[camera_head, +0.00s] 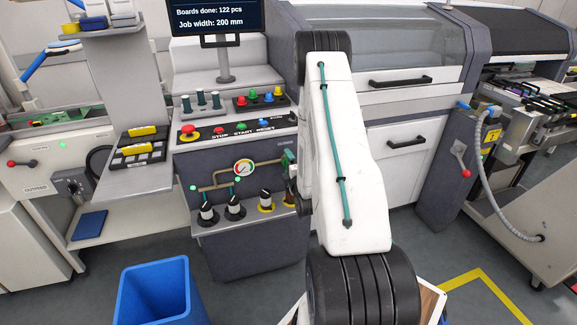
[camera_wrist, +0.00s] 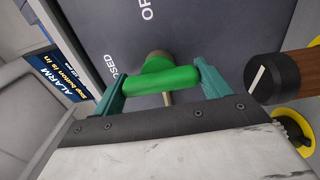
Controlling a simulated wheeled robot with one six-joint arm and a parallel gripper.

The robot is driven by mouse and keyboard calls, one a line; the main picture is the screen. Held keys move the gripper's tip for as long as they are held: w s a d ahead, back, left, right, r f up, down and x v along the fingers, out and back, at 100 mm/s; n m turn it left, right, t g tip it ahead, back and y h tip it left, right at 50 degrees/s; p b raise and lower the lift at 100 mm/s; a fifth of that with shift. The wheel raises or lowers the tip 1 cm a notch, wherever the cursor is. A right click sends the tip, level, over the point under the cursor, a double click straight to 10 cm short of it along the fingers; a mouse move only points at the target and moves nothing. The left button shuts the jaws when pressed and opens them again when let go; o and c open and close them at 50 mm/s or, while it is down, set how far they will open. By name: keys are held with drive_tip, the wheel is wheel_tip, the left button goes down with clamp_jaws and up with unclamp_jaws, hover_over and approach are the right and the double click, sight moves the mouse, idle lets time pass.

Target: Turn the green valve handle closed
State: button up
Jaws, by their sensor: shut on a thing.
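The green valve handle (camera_wrist: 160,86) lies across the middle of the wrist view, between the two teal fingers of my gripper (camera_wrist: 163,80), which is shut on it. A brass-coloured round part shows behind the handle. On the dark panel behind, partly cut-off lettering reads "OSED" to the left of the handle and "OP" above it. In the head view my arm covers most of the valve area. Only a small bit of green and my gripper (camera_head: 290,165) show at the arm's left edge.
In the head view, a pressure gauge (camera_head: 243,168) on brass pipes sits left of my gripper, with several black-and-white knobs (camera_head: 235,207) below. A black knob (camera_wrist: 277,77) is close on the right in the wrist view. A blue bin (camera_head: 160,292) stands on the floor.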

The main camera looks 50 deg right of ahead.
drive_tip(key=shift+a, duration=0.1)
drive_tip(key=o, duration=1)
drive_tip(key=shift+w, duration=0.1)
drive_tip(key=shift+s+a, duration=0.15)
drive_tip(key=shift+s, duration=0.3)
drive_tip(key=v, duration=0.7)
